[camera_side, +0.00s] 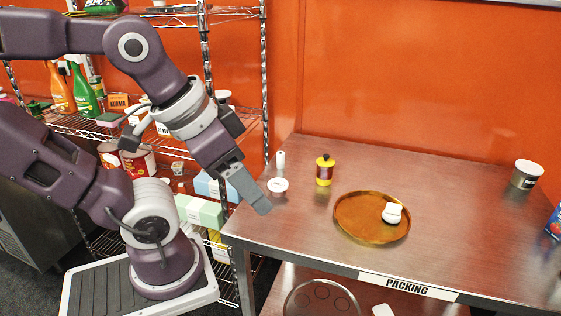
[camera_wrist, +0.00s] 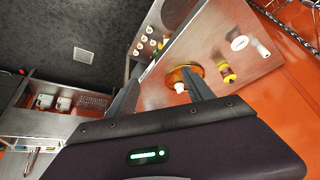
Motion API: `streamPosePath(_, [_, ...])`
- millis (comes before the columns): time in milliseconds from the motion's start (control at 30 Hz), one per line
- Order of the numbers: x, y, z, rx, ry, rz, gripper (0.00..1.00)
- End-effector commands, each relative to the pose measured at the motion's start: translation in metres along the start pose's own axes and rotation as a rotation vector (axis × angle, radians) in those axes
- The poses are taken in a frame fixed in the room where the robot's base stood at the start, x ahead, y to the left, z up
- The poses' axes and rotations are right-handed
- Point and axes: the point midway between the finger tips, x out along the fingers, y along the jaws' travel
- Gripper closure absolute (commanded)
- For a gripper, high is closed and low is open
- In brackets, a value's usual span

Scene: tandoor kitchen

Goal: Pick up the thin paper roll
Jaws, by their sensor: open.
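The thin paper roll (camera_side: 281,161) is a small white cylinder. It stands upright on the left part of the packing table, near the back. It also shows in the wrist view as a white cylinder (camera_wrist: 262,48) at the upper right. My gripper (camera_side: 263,207) is open and empty above the table's left edge, nearer the front than the roll and apart from it. In the wrist view its two fingers (camera_wrist: 161,75) are spread, and the roll lies well to the right of them.
A low white tub (camera_side: 278,187) stands close in front of the roll. A yellow-and-red jar (camera_side: 325,170) stands to its right. A round brass tray (camera_side: 347,224) holds a white item (camera_side: 392,213). A wire shelf (camera_side: 240,130) is left of the table.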

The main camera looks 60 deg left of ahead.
Motion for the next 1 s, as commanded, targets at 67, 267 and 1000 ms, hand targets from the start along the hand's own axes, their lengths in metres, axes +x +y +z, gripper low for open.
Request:
streamPosePath(67, [0.0, 0.0, 0.0, 0.0, 0.0, 0.0, 0.5])
streamPosePath(267, [0.0, 0.0, 0.0, 0.0, 0.0, 0.0, 0.5])
streamPosePath(1000, [0.241, -0.368, -0.118, 1.632, -1.028, -0.763, 0.5])
